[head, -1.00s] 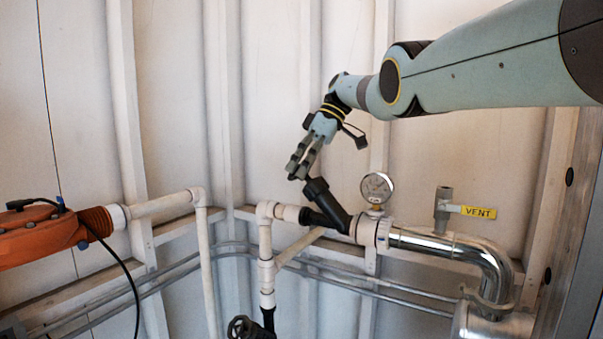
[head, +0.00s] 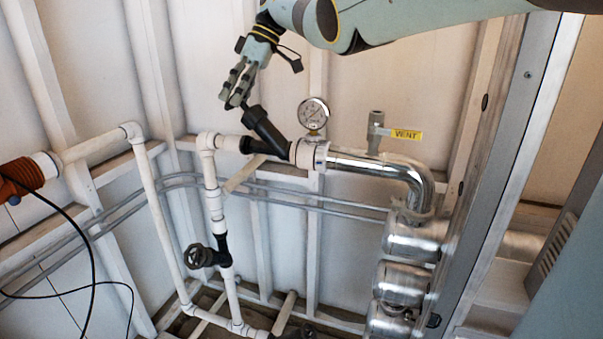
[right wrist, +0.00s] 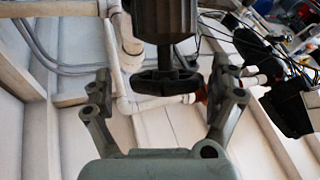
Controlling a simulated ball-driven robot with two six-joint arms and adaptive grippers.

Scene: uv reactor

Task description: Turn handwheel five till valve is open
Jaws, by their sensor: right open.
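My right gripper (head: 236,98) hangs at the upper middle of the head view, by the upper end of a slanted black valve body (head: 265,130) on the white pipe. In the right wrist view my gripper (right wrist: 163,88) is open, with one finger on each side of a black handwheel (right wrist: 165,84). Gaps show between the wheel and both fingers. The wheel sits on a stem from a thick black body (right wrist: 165,20). Another black handwheel (head: 200,256) is on the vertical pipe lower left. No wheel number is legible. My left gripper is not in view.
A pressure gauge (head: 313,114) and a yellow VENT tag (head: 407,135) stand right of the valve, above a shiny steel pipe (head: 365,165). Steel cylinders (head: 402,277) stand below. An orange fitting (head: 22,177) with a black cable is at far left.

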